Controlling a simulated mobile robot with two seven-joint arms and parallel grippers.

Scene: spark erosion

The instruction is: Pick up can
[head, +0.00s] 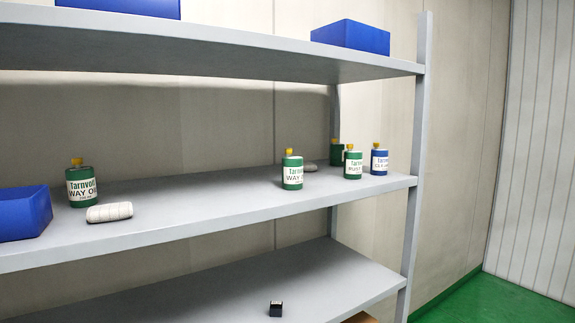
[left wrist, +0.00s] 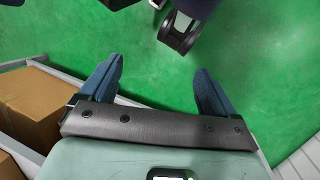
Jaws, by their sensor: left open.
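Several cans with yellow caps stand upright on the middle shelf in the head view. A green can (head: 81,186) labelled "WAY" stands at the left. Another green can (head: 292,171) stands near the centre. A third green can (head: 353,164) and a blue can (head: 379,160) stand at the right, with one more green can (head: 337,152) partly hidden behind. My left gripper (left wrist: 158,80) shows only in the left wrist view. Its two blue fingers are spread apart and empty, above the green floor. My right gripper is not in view.
The grey middle shelf (head: 220,196) also holds a blue bin (head: 22,212), a whitish roll (head: 110,212) and a grey item (head: 310,168). A small black object (head: 275,309) sits on the lower shelf. Cardboard boxes (left wrist: 32,103) are beside the left gripper. Blue boxes (head: 350,37) are on the top shelf.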

